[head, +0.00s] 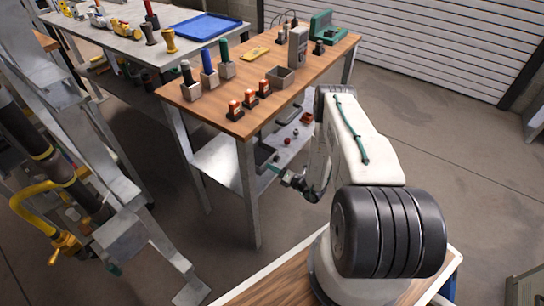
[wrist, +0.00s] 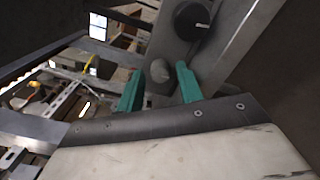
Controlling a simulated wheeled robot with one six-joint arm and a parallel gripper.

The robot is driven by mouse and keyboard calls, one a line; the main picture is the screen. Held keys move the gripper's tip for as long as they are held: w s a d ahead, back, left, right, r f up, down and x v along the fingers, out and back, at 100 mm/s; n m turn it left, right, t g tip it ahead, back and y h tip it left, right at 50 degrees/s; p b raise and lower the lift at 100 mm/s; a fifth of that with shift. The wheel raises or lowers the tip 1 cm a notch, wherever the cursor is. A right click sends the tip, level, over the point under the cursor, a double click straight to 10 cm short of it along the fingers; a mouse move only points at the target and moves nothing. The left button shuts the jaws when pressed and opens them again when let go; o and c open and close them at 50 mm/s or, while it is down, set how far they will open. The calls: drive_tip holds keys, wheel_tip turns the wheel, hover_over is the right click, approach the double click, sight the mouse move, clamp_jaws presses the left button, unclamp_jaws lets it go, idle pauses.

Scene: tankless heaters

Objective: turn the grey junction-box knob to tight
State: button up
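In the wrist view, a small rounded grey knob (wrist: 159,71) sits on a grey metal surface (wrist: 168,45). My gripper (wrist: 160,86) is open, with one green finger on the left of the knob and the other on the right. Gaps show on both sides, and I cannot tell how far the fingertips reach along the knob. No mark on the grey knob is readable. A larger black knob (wrist: 192,20) with a white pointer line is above it. In the head view, my gripper (head: 288,177) is small beside the wooden bench, and I cannot make out the grey knob there.
The wooden-topped bench (head: 225,122) holds several tools, orange-and-black parts and a grey bin (head: 280,77). A steel frame with a pipe and yellow valve (head: 66,245) stands at left. Open floor lies at right, before the ribbed shutter (head: 430,38).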

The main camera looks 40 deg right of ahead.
drive_tip(key=n, duration=1)
drive_tip(key=shift+n, duration=0.4)
drive_tip(key=s+a+r+n+g+y, duration=0.1)
drive_tip(key=s+n+g+y, duration=0.15)
drive_tip(key=s, duration=0.65)
drive_tip(key=s+a+r+n+g+y, duration=0.1)
drive_tip(key=a+r+n+g+y, duration=0.1)
drive_tip(key=r, duration=0.6)
drive_tip(key=s+a+r+n+g+y, duration=0.2)
drive_tip(key=a+r+n+g, duration=0.2)
drive_tip(key=r+n+g, duration=0.3)
drive_tip(key=s+a+r+n+g+y, duration=0.2)
drive_tip(key=r+n+g, duration=0.3)
drive_tip(key=r, duration=0.6)
drive_tip(key=shift+a+r, duration=0.15)
drive_tip(key=shift+a, duration=0.75)
drive_tip(key=shift+n, duration=0.25)
